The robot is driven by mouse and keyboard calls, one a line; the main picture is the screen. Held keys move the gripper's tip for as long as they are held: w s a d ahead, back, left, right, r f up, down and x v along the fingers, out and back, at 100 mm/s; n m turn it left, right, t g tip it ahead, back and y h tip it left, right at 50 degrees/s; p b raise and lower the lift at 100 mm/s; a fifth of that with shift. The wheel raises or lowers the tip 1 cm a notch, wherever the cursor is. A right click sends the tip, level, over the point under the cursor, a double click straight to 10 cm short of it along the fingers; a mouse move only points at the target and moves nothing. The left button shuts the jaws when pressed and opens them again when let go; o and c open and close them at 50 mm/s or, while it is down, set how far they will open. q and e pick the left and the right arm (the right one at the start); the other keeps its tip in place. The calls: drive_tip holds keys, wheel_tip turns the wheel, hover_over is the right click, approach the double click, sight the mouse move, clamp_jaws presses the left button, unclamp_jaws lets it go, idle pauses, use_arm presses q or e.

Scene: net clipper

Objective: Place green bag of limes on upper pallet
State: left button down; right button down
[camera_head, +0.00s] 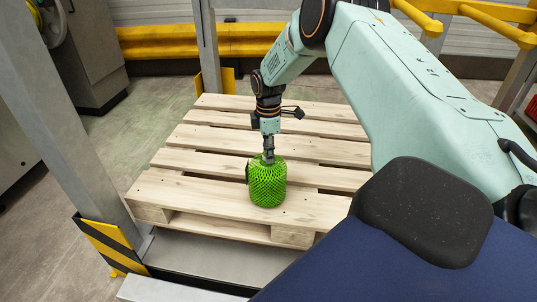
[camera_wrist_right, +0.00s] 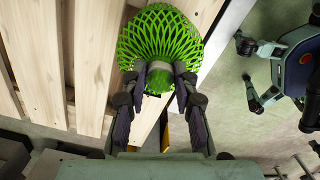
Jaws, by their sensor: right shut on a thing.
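The green net bag of limes (camera_head: 267,184) stands upright at the front of the wooden pallet (camera_head: 205,193), near its front edge. In the head view my right gripper (camera_head: 268,157) comes down from above onto the top of the bag. In the right wrist view the fingers of my right gripper (camera_wrist_right: 160,90) are closed around the gathered neck of the bag (camera_wrist_right: 160,35). Whether the bag's underside touches the slats I cannot tell. My left gripper is in neither view.
Yellow guard rails (camera_head: 160,42) run behind the pallet. A grey post with a striped yellow-black guard (camera_head: 108,245) stands at the left front. A grey cabinet (camera_head: 85,50) is at the back left. Most of the pallet top is bare.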

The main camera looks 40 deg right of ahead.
drive_tip(key=shift+r, duration=0.2)
drive_tip(key=shift+f, duration=0.15)
drive_tip(key=c, duration=1)
unclamp_jaws()
drive_tip(key=shift+c, duration=0.2)
